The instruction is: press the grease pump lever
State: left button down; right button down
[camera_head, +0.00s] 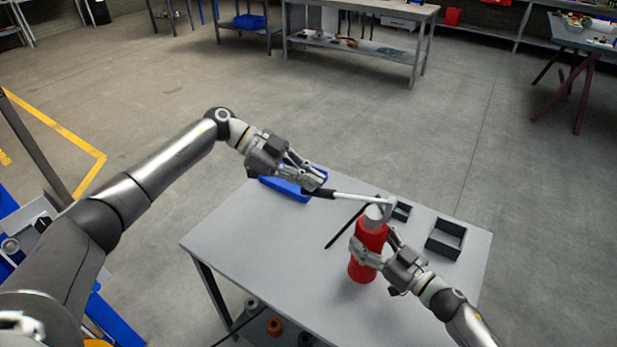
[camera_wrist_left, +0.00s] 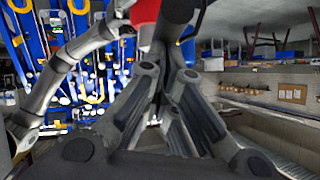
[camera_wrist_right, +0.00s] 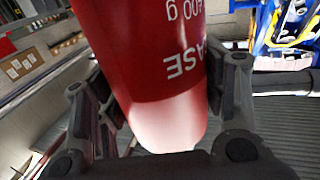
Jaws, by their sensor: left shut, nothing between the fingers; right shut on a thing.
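The red grease pump (camera_head: 366,250) stands upright above the grey table, with a pale cap and a metal lever (camera_head: 352,198) reaching left to a black grip. My right gripper (camera_head: 370,256) is shut around the pump's red body, which fills the right wrist view (camera_wrist_right: 160,60) with white lettering. My left gripper (camera_head: 318,182) is shut and empty beside the lever's black grip. Whether they touch I cannot tell. In the left wrist view, its fingers (camera_wrist_left: 170,110) are together in front of a dark bar and a bit of red.
A thin black hose (camera_head: 345,226) shows left of the pump. The table's left part is clear.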

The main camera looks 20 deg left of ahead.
pick_arm(q)
jog(key=shift+s+a+f, duration=0.1)
jog(key=shift+s+f, duration=0.05)
jog(key=shift+f, duration=0.3)
pick_arm(e)
jog(key=shift+r, duration=0.1)
jog(key=shift+d, duration=0.1)
pick_arm(q)
jog(key=a+r, duration=0.9)
jog(key=r, duration=0.1)
jog(key=shift+s, duration=0.45)
jog(key=shift+r, duration=0.1)
pick_arm(e)
jog(key=shift+c, duration=1.2)
grip_release()
